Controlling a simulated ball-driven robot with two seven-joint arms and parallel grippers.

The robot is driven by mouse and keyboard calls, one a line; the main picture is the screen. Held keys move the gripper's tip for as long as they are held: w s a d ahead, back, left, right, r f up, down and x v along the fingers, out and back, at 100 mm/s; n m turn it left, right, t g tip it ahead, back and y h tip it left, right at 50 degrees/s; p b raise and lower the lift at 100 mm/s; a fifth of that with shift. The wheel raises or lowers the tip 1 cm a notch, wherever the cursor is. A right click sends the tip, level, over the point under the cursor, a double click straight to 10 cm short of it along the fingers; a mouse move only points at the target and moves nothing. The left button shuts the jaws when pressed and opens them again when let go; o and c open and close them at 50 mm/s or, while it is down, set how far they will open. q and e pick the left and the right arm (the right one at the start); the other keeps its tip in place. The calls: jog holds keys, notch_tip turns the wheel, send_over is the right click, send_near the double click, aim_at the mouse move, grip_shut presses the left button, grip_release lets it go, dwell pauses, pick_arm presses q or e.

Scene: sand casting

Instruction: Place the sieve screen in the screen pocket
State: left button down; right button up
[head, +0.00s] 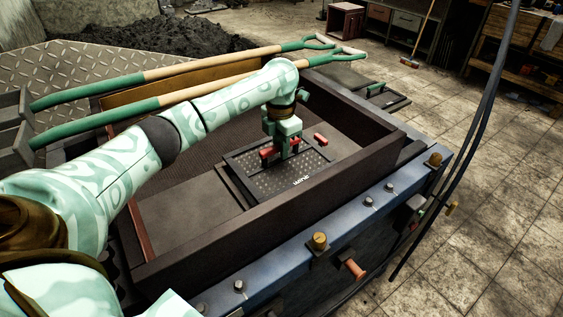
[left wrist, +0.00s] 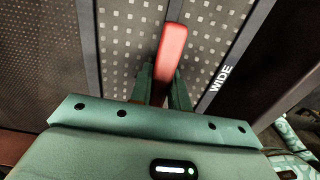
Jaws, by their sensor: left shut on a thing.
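The sieve screen (head: 312,165) is a dark perforated panel with a white word on its near edge, inside the large dark box. The left wrist view shows its dotted mesh (left wrist: 203,62) and the label "WIDE". My left gripper (head: 284,152) points down over the screen and is shut on its red handle (head: 267,154). In the left wrist view the red handle (left wrist: 171,55) stands between the fingers. Another small red piece (head: 320,139) shows to the right. The screen pocket is not clearly seen; I cannot tell whether the screen sits in it. My right gripper is out of view.
The box's dark near wall (head: 240,238) rises around the screen. Two green-handled shovels (head: 165,70) lie across the box's far left side. A blue bench edge (head: 375,205) with brass knobs runs in front. The box floor (head: 185,208) left of the screen is bare.

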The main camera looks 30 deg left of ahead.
aim_at(281, 161)
pick_arm(q)
notch_tip(281, 161, down, 4)
jog(key=shift+f+b, duration=0.15)
jog(key=shift+b, duration=0.5)
jog(key=c, duration=1.3)
grip_release()
notch_tip(281, 161, up, 12)
jog(key=p, duration=0.4)
